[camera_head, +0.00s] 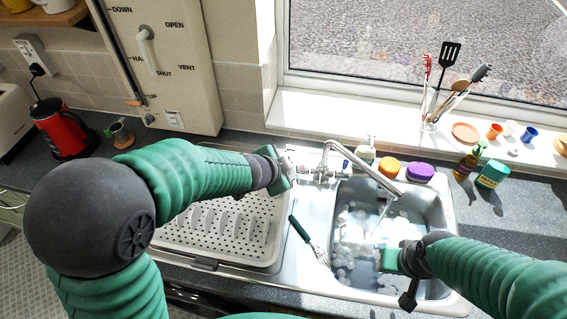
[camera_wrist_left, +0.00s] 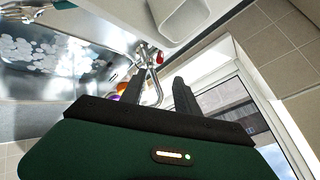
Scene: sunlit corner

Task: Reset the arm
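My left arm, green and black, reaches across the drying rack in the head view. Its gripper (camera_head: 290,163) is beside the tap base. In the left wrist view the two dark fingers of the left gripper (camera_wrist_left: 160,88) stand apart with nothing between them; the tap shows beyond. My right gripper (camera_head: 384,260) is low over the sink, near the running water. Its fingers are not clear enough to tell whether they are open.
The metal sink (camera_head: 445,215) holds foamy water under the tap (camera_head: 355,158). A red kettle (camera_head: 65,130) is far left.

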